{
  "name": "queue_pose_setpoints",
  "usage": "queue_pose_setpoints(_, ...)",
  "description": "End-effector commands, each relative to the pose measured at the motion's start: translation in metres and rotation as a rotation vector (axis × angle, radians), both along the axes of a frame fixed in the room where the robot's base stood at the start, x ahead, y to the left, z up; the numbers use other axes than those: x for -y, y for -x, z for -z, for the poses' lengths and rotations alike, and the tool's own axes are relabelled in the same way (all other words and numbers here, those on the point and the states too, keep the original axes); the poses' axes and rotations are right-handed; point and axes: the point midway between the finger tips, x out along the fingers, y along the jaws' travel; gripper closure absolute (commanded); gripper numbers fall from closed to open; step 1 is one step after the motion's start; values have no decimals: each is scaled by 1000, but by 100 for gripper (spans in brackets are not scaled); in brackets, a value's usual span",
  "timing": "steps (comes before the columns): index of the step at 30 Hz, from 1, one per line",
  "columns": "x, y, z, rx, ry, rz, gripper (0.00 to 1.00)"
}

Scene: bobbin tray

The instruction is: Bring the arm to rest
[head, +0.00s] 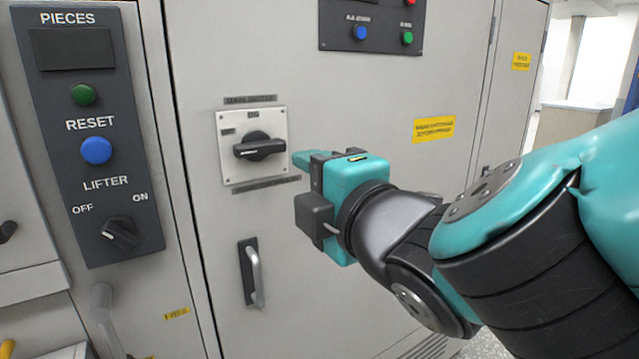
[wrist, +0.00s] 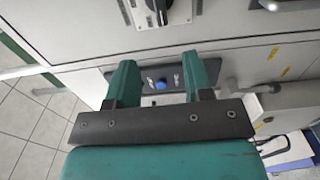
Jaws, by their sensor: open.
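My arm reaches in from the right in the head view. My gripper (head: 303,161) is in front of the grey cabinet, just right of its rotary switch in that view, and points left. In the wrist view its two teal fingers (wrist: 165,76) stand apart with nothing held between them. A blue button on a dark panel (wrist: 143,75) shows beyond the gap, with space before it. One finger is mostly hidden in the head view.
The dark control panel (head: 95,185) at left carries a green button, the blue RESET button (head: 96,151) and the LIFTER knob (head: 120,233). The cabinet has a black rotary switch (head: 259,147) and a handle (head: 254,275). Tiled floor (wrist: 32,125) shows at the wrist view's left.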

Motion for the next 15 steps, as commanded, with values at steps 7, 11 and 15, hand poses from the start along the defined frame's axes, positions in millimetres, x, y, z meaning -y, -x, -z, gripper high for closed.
queue_pose_setpoints(7,50,-20,38,-385,-121,148,53)
queue_pose_setpoints(11,104,-9,82,-864,-289,341,53)
queue_pose_setpoints(15,146,41,115,-1347,-439,564,53)
